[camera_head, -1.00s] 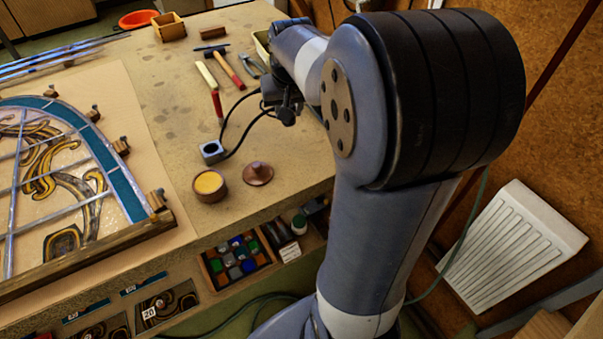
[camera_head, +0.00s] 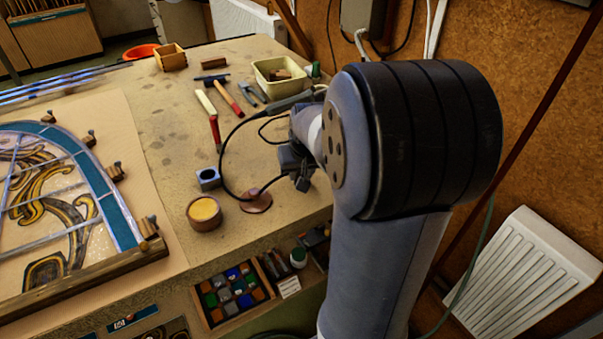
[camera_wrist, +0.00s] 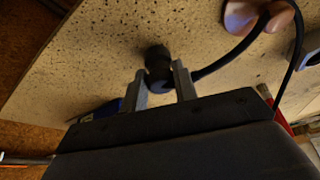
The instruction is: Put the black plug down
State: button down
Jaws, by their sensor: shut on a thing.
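My gripper (camera_wrist: 161,80) is shut on the black plug (camera_wrist: 159,64), which sits between the two grey fingers in the wrist view. The plug's end points at the speckled bench top (camera_wrist: 100,60), with a dark shadow close by it. I cannot tell whether it touches the bench. A black cable (camera_wrist: 222,62) runs from the plug to the right. In the head view my gripper (camera_head: 298,178) is low over the bench's right part, and the plug itself cannot be made out there. The cable (camera_head: 224,165) loops left across the bench.
A round yellow-topped pot (camera_head: 204,213) and a blue-grey block (camera_head: 208,178) stand further left. A cream tub (camera_head: 270,78) and hand tools lie behind. The leaded panel (camera_head: 50,200) fills the left side.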

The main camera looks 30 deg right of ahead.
jog(key=shift+f, duration=0.2)
jog(key=shift+f, duration=0.1)
jog(key=c, duration=1.1)
grip_release()
jog(key=v, duration=1.2)
jog(key=shift+p, duration=0.35)
